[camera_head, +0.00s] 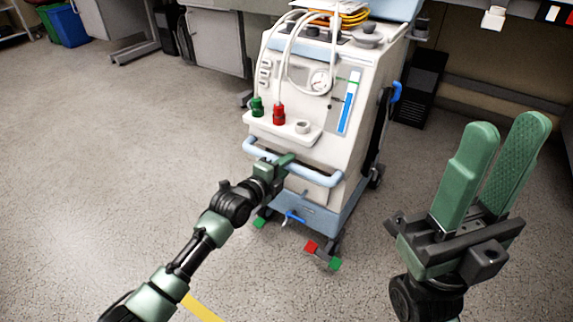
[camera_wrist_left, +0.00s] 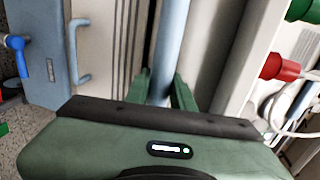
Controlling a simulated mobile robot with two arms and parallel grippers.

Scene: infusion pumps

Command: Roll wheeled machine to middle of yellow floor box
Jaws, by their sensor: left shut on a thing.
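The wheeled machine (camera_head: 300,150) is a white and pale blue cart on casters, upright on the floor ahead of me. A pale blue bar handle (camera_head: 320,181) runs across its front. My left gripper (camera_head: 283,162) is shut on this handle. In the left wrist view the handle (camera_wrist_left: 171,45) passes between the green fingers (camera_wrist_left: 163,88). My right gripper (camera_head: 505,135) is to the right of the machine, empty, its fingers apart. A piece of yellow floor line (camera_head: 201,308) shows at the bottom, partly behind my left arm; the rest of the box is out of view.
A bench with grey cabinets (camera_head: 217,42) stands behind the machine. A black computer tower (camera_head: 421,88) is on the floor behind it to the right. Blue (camera_head: 68,26) and green bins are at the far left. The floor on the left (camera_head: 90,150) is clear.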

